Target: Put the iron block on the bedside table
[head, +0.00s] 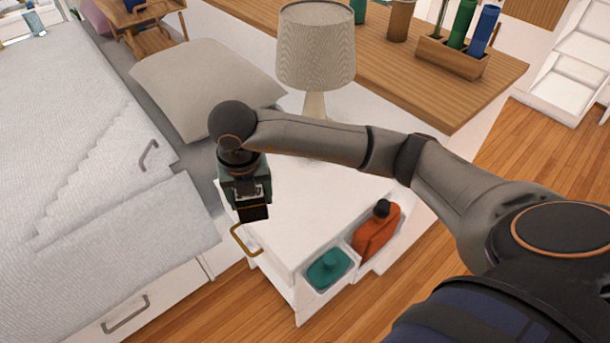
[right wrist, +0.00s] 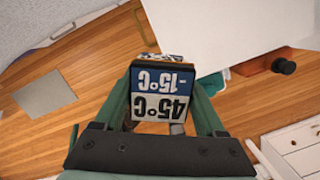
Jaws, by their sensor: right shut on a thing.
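My right gripper (head: 247,192) is shut on the iron block (head: 254,213). In the head view the block is a small dark shape with a thin gold-brown edge, below the gripper. In the right wrist view the block (right wrist: 160,92) sits between the green fingers, showing white and blue faces printed "45°C" and "-15°C". The white bedside table (head: 325,205) lies behind and to the right of the block. In the right wrist view the table (right wrist: 215,30) is at the top right, with floor around the block. My left gripper is not in view.
A lamp (head: 316,50) stands at the table's back. An orange bottle (head: 377,230) and a teal item (head: 328,268) sit in side bins. A brass handle (head: 243,240) is at the front. The bed (head: 80,150) is left. Much of the tabletop is clear.

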